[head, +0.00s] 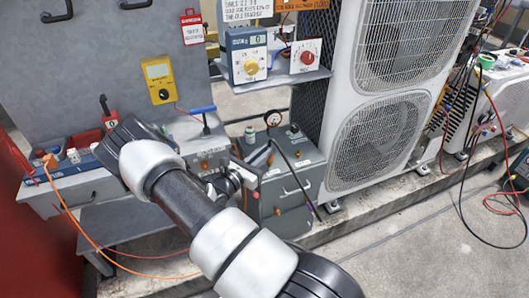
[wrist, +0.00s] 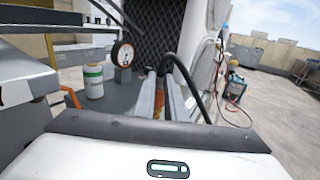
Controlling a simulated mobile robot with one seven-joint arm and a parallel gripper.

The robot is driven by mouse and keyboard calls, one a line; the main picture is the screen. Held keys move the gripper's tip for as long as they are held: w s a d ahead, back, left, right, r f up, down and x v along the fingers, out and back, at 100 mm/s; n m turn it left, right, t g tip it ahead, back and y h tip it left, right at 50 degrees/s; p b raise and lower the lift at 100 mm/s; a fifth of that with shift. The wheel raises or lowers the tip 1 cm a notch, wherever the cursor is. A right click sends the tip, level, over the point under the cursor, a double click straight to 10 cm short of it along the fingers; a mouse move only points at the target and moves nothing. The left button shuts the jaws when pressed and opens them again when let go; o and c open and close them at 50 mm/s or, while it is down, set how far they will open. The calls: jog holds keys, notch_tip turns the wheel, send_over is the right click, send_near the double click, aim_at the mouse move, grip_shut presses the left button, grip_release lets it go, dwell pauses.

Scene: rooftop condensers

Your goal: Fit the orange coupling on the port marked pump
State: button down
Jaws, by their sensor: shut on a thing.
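My gripper (wrist: 160,98) shows in the wrist view as two grey fingers pointing away from me. They are shut on a small orange piece, the orange coupling (wrist: 158,112), partly hidden between them. A black hose (wrist: 184,70) rises close behind the fingers and bends to the right; I cannot tell if it joins the coupling. In the head view my arm hides most of the gripper, near the grey box (head: 292,186) with a round gauge (head: 273,118) on top. I cannot read any port marked pump, nor tell whether the coupling touches a port.
The gauge (wrist: 123,54) and a white and green can (wrist: 93,82) stand left of my fingers. A tall white condenser (head: 385,110) is at right. A shelf (head: 275,80) carries control boxes. An orange cable (head: 68,207) hangs at left. The floor at lower right is mostly clear.

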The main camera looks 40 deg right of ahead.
jog(key=shift+f+b, duration=0.3)
jog(key=shift+f, duration=0.1)
dwell(0.4)
jog(key=c, duration=1.7)
grip_release()
notch_tip(320, 180, up, 8)
jog(key=p, duration=0.5)
jog(key=shift+f+p, duration=0.25)
jog(key=shift+p, duration=0.1)
